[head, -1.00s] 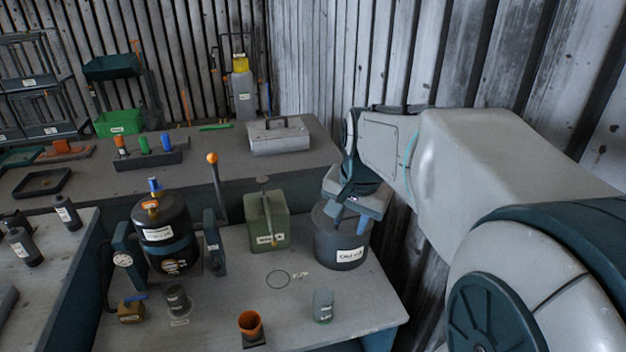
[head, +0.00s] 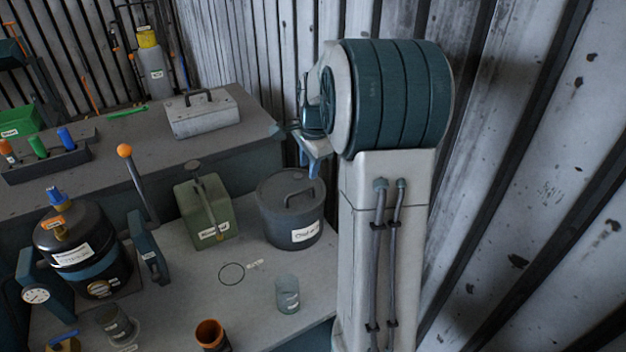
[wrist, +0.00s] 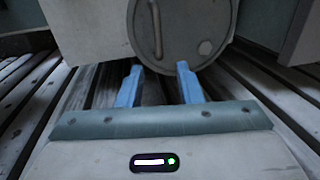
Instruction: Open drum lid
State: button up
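The dark grey drum (head: 290,222) stands on the bench with a white label on its front. Its round lid (head: 272,196) sits on top, with an arched handle (head: 293,176) across it. My gripper (head: 314,170) is just behind and above the drum's right side in the head view, partly hidden by my arm. In the wrist view my two blue fingers (wrist: 160,82) are spread apart with nothing between them. A round grey disc with a bar handle (wrist: 180,30), apparently the lid, lies beyond the fingertips. The lid looks seated on the drum.
A green canister (head: 205,212) stands left of the drum. A small clear cup (head: 287,294) and an orange-lined cup (head: 211,335) stand in front. A black pressure vessel (head: 80,245) and an orange-knobbed lever (head: 125,151) are farther left. The corrugated wall is close on the right.

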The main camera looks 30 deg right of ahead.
aim_at(309, 189)
jog(key=f, duration=0.2)
jog(key=w+f, duration=0.1)
jog(key=f, duration=0.4)
jog(key=shift+w+d+f, duration=0.1)
jog(key=shift+w+d, duration=0.05)
jog(key=shift+d, duration=0.15)
